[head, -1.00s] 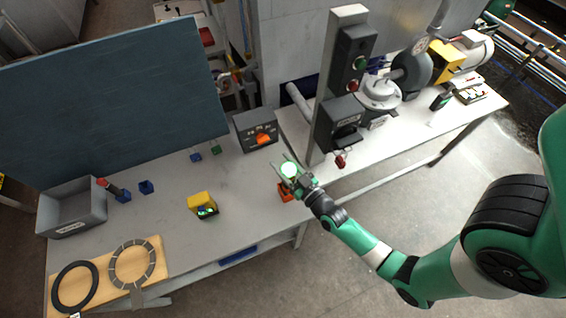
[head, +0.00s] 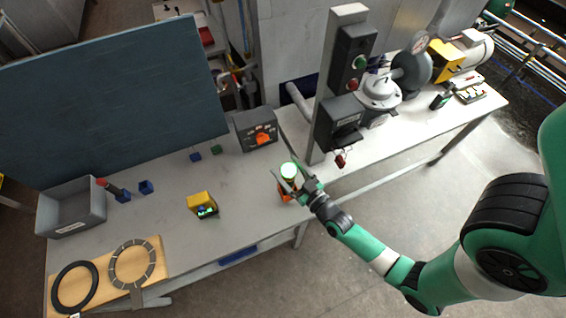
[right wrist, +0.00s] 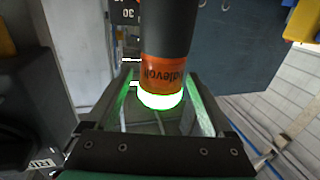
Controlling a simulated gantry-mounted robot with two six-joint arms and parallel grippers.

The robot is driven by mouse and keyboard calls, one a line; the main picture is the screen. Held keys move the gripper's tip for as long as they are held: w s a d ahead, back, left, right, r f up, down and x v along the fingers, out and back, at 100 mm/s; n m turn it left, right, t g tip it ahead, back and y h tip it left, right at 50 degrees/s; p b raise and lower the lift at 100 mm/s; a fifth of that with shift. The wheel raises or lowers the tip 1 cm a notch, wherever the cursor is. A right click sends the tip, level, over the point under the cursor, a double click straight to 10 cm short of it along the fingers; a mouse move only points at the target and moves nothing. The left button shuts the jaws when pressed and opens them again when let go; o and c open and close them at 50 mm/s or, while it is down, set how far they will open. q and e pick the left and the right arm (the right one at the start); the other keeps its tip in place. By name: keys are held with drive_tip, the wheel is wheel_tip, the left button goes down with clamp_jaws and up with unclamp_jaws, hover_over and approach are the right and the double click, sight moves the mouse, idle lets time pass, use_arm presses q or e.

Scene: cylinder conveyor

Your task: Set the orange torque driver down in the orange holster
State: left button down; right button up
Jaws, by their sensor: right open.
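The torque driver (head: 289,172) stands roughly upright at the right edge of the left bench, its round end glowing pale green. The orange holster (head: 285,194) is directly beneath it, partly hidden by my gripper, and the driver appears seated in it. In the right wrist view the driver (right wrist: 163,68) is dark with an orange lettered band and a bright green-white ring. My right gripper (head: 294,185) is open, its fingers spread to either side of the driver with visible gaps. My left gripper is out of view.
A yellow holder (head: 201,202) with a green-lit device stands left of the holster. A grey control box (head: 256,131) sits behind. A post with a switch box (head: 340,122) rises at the back right. A grey bin (head: 72,210) is far left. The bench centre is mostly clear.

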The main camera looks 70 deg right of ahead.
drive_tip(key=v, duration=0.9)
drive_tip(key=shift+s+p, duration=0.2)
drive_tip(key=shift+p, duration=0.15)
drive_tip(key=shift+a, duration=0.15)
